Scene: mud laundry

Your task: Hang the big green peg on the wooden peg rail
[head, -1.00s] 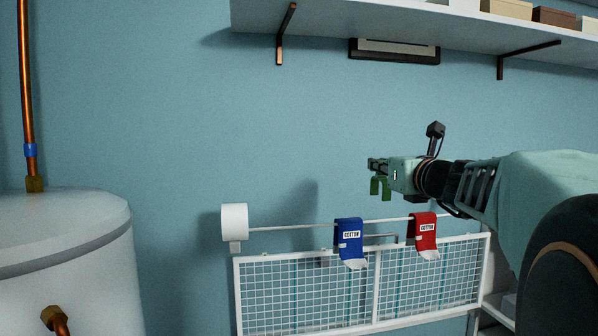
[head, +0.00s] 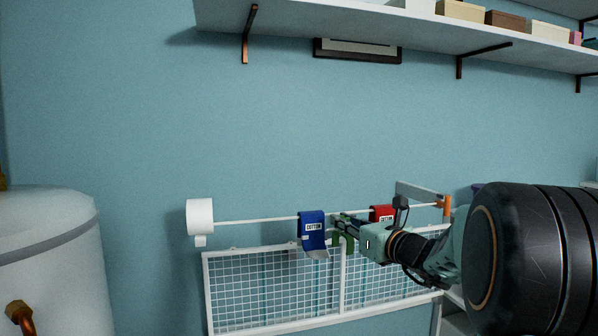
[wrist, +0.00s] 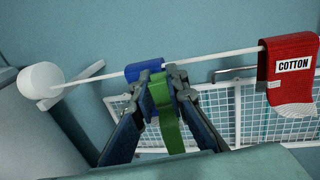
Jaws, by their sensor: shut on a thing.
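In the head view the gripper is at about the height of the white line, between the blue sock and the red sock. I cannot tell whether the peg touches the line. I do not make out a wooden peg rail in either view.
A blue sock (head: 312,231) and a red sock (head: 382,213) hang on the white line (head: 255,221), which runs from a white reel (head: 200,216). A white wire rack (head: 272,290) is below. A shelf (head: 350,25) is above; a white tank (head: 45,260) stands left.

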